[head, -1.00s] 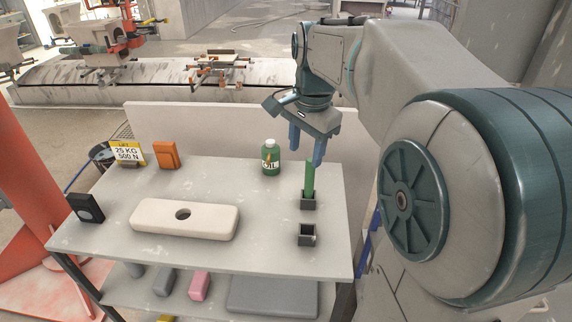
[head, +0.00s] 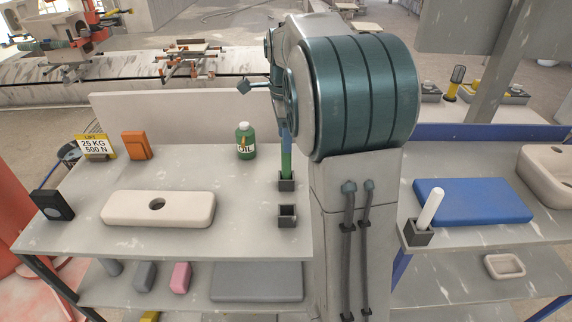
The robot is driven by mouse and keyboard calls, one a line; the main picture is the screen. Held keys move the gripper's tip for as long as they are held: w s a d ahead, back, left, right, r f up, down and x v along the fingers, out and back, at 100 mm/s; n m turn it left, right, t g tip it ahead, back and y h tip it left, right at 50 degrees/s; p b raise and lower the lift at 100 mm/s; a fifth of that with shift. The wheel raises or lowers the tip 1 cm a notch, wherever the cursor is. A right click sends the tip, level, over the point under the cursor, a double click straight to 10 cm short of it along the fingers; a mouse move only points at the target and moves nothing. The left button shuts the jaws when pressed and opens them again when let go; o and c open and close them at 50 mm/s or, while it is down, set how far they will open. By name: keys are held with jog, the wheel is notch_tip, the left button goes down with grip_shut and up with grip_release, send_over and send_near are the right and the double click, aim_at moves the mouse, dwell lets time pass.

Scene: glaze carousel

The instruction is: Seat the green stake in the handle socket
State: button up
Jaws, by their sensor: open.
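The green stake (head: 286,166) stands upright in a small dark square holder (head: 286,182) near the right edge of the left table. A pale oblong block (head: 185,208) with a round dark hole (head: 157,204) lies to the left; the hole, which looks like the socket, is empty. My gripper (head: 287,148) is at the top of the stake, its blue finger pointing down and overlapping it in the picture. The jaws are open. My arm hides most of the gripper, so I cannot tell whether the fingers touch the stake.
An empty square holder (head: 288,215) sits in front of the stake. A green oil bottle (head: 245,141), an orange box (head: 136,145) and a black box (head: 52,205) stand on the table. The right table holds a blue slab (head: 473,200) and a white rod (head: 430,208) in a holder.

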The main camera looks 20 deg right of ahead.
aim_at(286, 164)
notch_tip(286, 164, down, 6)
jog(key=shift+s+d+r, duration=0.1)
jog(key=shift+s+r, duration=0.05)
jog(key=shift+r, duration=0.05)
grip_shut()
jog(key=shift+r, duration=0.15)
